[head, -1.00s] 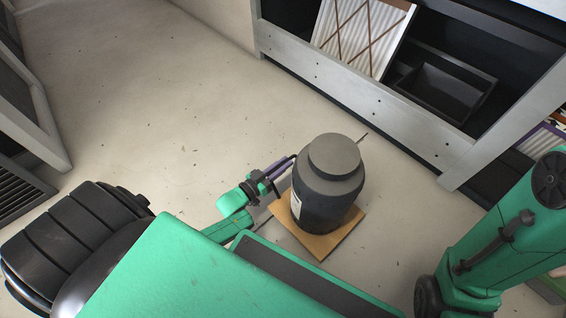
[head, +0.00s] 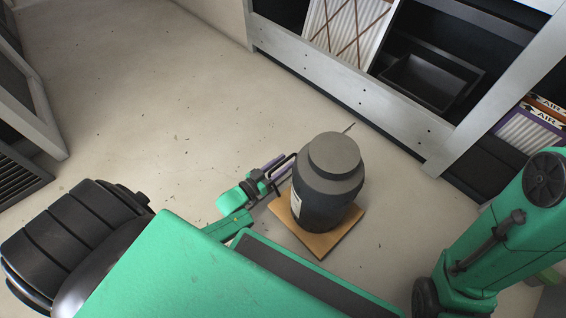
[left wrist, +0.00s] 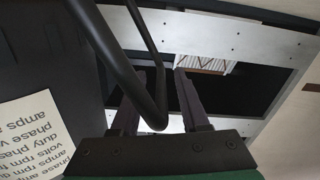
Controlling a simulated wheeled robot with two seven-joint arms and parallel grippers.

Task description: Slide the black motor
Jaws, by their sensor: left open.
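The black motor (head: 325,190) is an upright dark cylinder with a narrower grey cap and a pale label. It stands on a wooden board (head: 318,242) on the floor. My left gripper (head: 283,168) is at the motor's left side, by its black bar handle. In the left wrist view, the bent handle (left wrist: 118,68) passes between the spread fingers of the open gripper (left wrist: 158,105). The labelled side of the motor (left wrist: 45,85) fills the left of that view. I cannot tell whether the fingers touch the bar. My right gripper is out of view.
A grey rack (head: 345,82) with a white pleated filter (head: 345,30) and a black bin (head: 430,80) stands behind the motor. Boxed filters (head: 540,115) sit at the right. Another rack (head: 35,110) stands at the left. The floor (head: 150,110) between is clear.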

